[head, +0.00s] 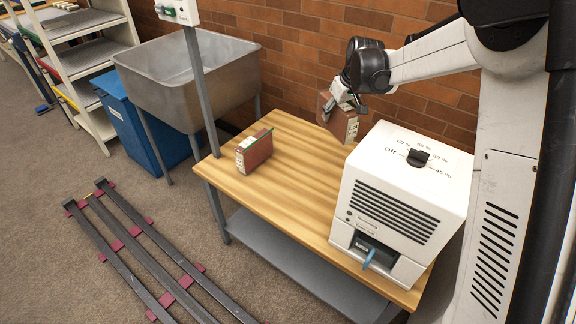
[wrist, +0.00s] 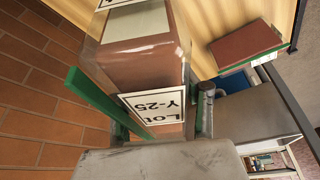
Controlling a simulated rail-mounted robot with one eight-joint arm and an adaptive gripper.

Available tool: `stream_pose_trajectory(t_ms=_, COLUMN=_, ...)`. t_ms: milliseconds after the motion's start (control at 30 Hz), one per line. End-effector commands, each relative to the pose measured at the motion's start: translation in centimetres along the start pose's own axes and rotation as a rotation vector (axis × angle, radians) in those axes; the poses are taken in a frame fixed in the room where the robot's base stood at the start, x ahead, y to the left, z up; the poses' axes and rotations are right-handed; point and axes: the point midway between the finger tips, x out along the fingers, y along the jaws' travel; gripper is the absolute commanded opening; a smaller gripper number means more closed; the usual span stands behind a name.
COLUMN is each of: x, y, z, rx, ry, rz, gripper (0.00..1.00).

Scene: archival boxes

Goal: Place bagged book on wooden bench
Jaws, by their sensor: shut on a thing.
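A reddish-brown book (head: 343,124) in a clear-looking cover hangs from my gripper (head: 346,97) above the far edge of the wooden bench (head: 300,150), near the brick wall. In the wrist view the held book (wrist: 150,72) fills the upper middle. It bears a white label reading "Lot Y-25", and a green strip runs along it. My gripper is shut on it; one grey finger shows at its right side. A second reddish-brown book (head: 256,152) with a green edge and white label stands on the bench's left part. It also shows in the wrist view (wrist: 245,45).
A white machine (head: 398,205) with a dial and vents takes up the bench's right end. A grey post (head: 203,85) rises at the bench's left corner. A metal sink (head: 190,80) and blue bin (head: 140,125) stand beyond. The middle of the bench is clear.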

Motion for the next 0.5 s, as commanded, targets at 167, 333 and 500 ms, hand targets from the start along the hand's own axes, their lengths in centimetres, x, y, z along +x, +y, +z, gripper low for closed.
stream_pose_trajectory(t_ms=167, x=4.9, y=-7.4, z=-1.4, rx=-0.22, ry=0.006, rz=-0.089, gripper=0.0)
stream_pose_trajectory(t_ms=333, x=7.6, y=-12.2, z=-1.8, rx=-0.365, ry=0.014, rz=-0.147, gripper=0.0)
stream_pose_trajectory(t_ms=500, x=8.8, y=-14.3, z=-1.9, rx=-0.43, ry=0.02, rz=-0.173, gripper=0.0)
